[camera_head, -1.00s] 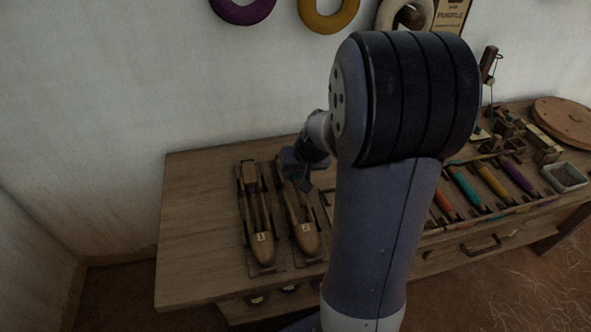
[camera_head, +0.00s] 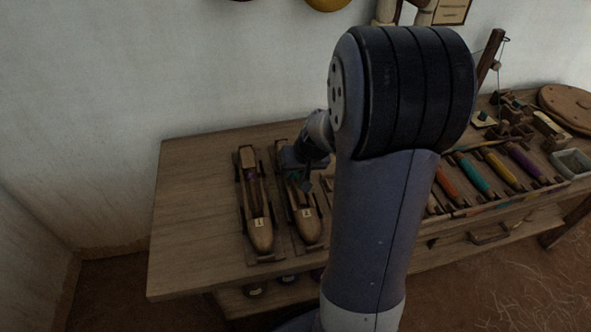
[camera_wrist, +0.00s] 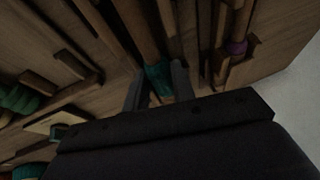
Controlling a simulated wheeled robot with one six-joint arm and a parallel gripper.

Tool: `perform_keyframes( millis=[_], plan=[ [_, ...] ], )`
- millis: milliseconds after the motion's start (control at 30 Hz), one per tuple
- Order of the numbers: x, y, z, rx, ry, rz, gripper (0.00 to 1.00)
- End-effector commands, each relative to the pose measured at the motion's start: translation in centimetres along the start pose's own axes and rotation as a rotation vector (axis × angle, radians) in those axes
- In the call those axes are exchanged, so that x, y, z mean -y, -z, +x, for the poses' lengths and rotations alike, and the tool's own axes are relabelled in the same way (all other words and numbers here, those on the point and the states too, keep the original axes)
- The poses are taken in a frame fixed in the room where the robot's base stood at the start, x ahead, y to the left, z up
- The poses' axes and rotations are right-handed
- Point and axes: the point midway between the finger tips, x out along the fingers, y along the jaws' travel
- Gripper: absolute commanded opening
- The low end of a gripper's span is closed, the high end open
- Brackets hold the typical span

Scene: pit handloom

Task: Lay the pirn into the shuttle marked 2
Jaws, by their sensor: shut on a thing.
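The pirn, with teal thread, shows between my fingers in the wrist view (camera_wrist: 158,78). My gripper (camera_wrist: 156,88) is shut on it. In the head view my gripper (camera_head: 297,177) is over the rear part of the right-hand shuttle (camera_head: 308,229), marked 2. The pirn runs roughly along that shuttle; my wrist partly hides both. I cannot tell whether the pirn touches the shuttle's floor. The left-hand shuttle (camera_head: 259,232), marked 1, lies beside it and holds a purple-threaded pirn (camera_wrist: 237,47).
Several coloured pirns, including orange (camera_head: 446,187), teal (camera_head: 474,178) and purple (camera_head: 527,166), lie in a rack at the right. A grey bin (camera_head: 573,163) and round wooden disc (camera_head: 570,104) stand beyond. The table's left end (camera_head: 190,220) is clear.

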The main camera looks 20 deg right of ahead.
Motion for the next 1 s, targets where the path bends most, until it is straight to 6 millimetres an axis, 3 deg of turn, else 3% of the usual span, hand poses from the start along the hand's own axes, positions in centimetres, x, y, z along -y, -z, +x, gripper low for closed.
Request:
perform_keyframes(
  millis=[33,67,367,667,1000],
  plan=[
    [0.0,0.0,0.0,0.000,0.000,0.000,0.02],
    [0.0,0.0,0.0,0.000,0.000,0.000,0.25],
    [0.0,0.0,0.0,0.000,0.000,0.000,0.50],
    [0.1,0.1,-0.3,0.000,0.000,0.000,0.50],
    [0.7,1.4,-3.2,0.000,0.000,0.000,0.50]
  ],
)
